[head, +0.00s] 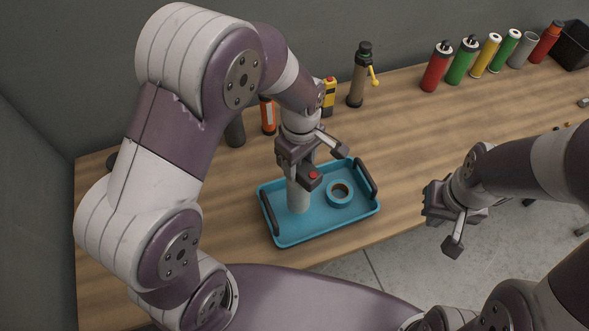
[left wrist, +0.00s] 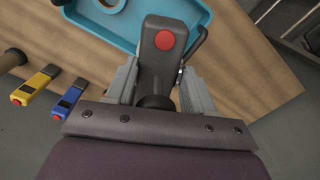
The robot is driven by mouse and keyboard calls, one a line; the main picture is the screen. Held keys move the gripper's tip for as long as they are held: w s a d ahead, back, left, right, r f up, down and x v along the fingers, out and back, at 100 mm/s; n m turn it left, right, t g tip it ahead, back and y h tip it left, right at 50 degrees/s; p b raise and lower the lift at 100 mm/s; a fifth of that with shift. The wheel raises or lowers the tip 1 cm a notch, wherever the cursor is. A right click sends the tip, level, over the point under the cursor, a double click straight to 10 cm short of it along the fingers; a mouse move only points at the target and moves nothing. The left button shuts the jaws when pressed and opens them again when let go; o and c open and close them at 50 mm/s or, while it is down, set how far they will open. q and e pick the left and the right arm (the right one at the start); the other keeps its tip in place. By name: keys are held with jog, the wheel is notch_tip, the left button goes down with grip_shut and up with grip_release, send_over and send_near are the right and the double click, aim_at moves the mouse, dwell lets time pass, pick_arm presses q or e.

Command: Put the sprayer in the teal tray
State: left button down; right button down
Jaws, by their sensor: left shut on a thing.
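The sprayer has a pale grey cylindrical body (head: 299,197) and a dark head with a red button, which shows large in the left wrist view (left wrist: 163,62). My left gripper (head: 312,158) is shut on it near the head and holds it upright over the left half of the teal tray (head: 302,235). The body's lower end appears inside the rim; I cannot tell whether it touches the floor. The tray also shows in the left wrist view (left wrist: 92,24). My right gripper (head: 446,222) is open and empty, right of the tray.
A teal ring (head: 338,199) lies in the tray's right half, close to the sprayer. Several cylinders and a black bin (head: 573,45) stand at the back right.

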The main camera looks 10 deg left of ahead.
aim_at(296, 184)
pick_arm(q)
jog(key=shift+s+a+f, duration=0.4)
jog(key=shift+a, duration=0.1)
notch_tip(296, 184, down, 4)
jog(key=shift+r+p, duration=0.2)
jog(key=shift+p, duration=0.65)
jog(key=shift+w+f, duration=0.1)
jog(key=shift+f, duration=0.2)
jog(key=c, duration=0.6)
grip_release()
jog(key=shift+o, duration=0.9)
